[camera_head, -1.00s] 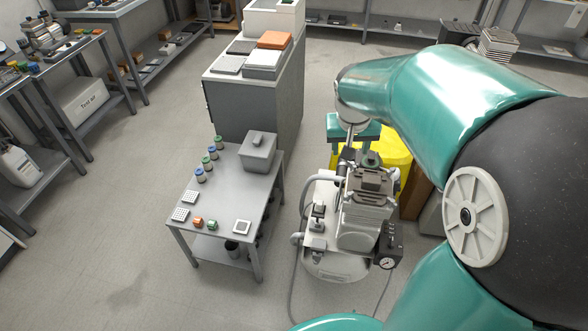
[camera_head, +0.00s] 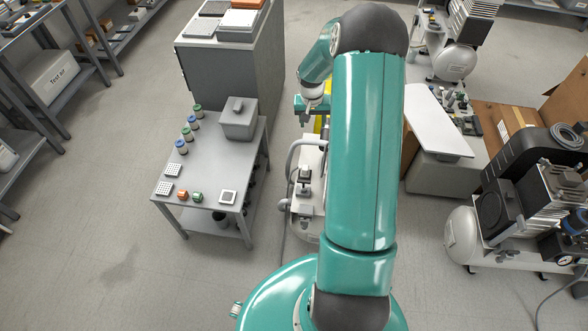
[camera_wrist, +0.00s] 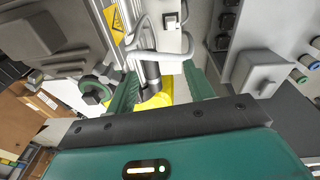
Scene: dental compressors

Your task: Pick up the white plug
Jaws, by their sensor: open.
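I cannot pick out a white plug for certain. A small white square piece with a grey centre (camera_head: 228,197) lies on the front right of the small grey table (camera_head: 195,213). Two white dotted square pieces (camera_head: 173,171) lie at its left. The wrist view shows a small white fitting with a dark centre (camera_wrist: 170,19) on a pale surface. My gripper (camera_head: 312,103) is beyond the table's right side, over the compressor, partly behind my arm. In the wrist view my gripper (camera_wrist: 158,92) has its green fingers apart, with nothing clearly held between them.
A grey lidded box (camera_head: 239,120), several capped jars (camera_head: 188,134), an orange piece (camera_head: 182,194) and a green piece (camera_head: 197,197) stand on the table. A tall grey cabinet (camera_head: 228,75) is behind. A compressor (camera_head: 305,190) is partly hidden by my arm. Floor at left is clear.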

